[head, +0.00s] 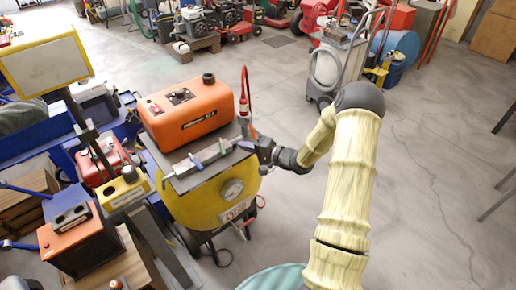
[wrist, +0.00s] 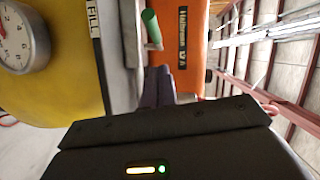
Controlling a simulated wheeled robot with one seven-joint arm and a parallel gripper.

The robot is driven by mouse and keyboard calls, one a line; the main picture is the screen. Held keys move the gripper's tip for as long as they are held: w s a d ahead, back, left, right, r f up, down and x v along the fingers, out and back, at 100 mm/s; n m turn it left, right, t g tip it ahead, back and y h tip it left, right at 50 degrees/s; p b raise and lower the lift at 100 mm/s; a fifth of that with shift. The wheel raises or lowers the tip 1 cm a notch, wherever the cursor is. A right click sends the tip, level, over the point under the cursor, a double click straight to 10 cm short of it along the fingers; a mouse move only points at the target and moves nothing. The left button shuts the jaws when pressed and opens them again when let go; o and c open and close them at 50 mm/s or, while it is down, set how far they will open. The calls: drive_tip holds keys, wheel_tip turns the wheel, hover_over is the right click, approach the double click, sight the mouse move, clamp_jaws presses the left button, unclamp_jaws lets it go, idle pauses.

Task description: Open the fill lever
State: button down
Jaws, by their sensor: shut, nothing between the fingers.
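In the wrist view a lever with a green handle (wrist: 151,27) stands between the yellow body and the orange tank, near a black label reading FILL (wrist: 93,15). My gripper (wrist: 159,72) is shut and empty, its fingertips close to the metal stem under the green handle; I cannot tell whether they touch it. In the head view my gripper (head: 262,146) is at the right end of the metal pipe row (head: 208,157) on the yellow machine (head: 205,207). A blue lever (head: 196,162) sits on that row. The green handle is not clear there.
The orange tank (head: 186,112) stands behind the pipe row, with a red hose fitting (head: 244,100) to its right. A round gauge (wrist: 15,38) is on the yellow body. Another machine (head: 78,235) stands at left. Open concrete floor lies to the right.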

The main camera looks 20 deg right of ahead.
sight(222, 147)
drive_tip(key=a, duration=0.4)
drive_tip(key=shift+w+f+p, duration=0.15)
drive_tip(key=shift+f+p, duration=0.2)
drive_tip(key=shift+f, duration=0.05)
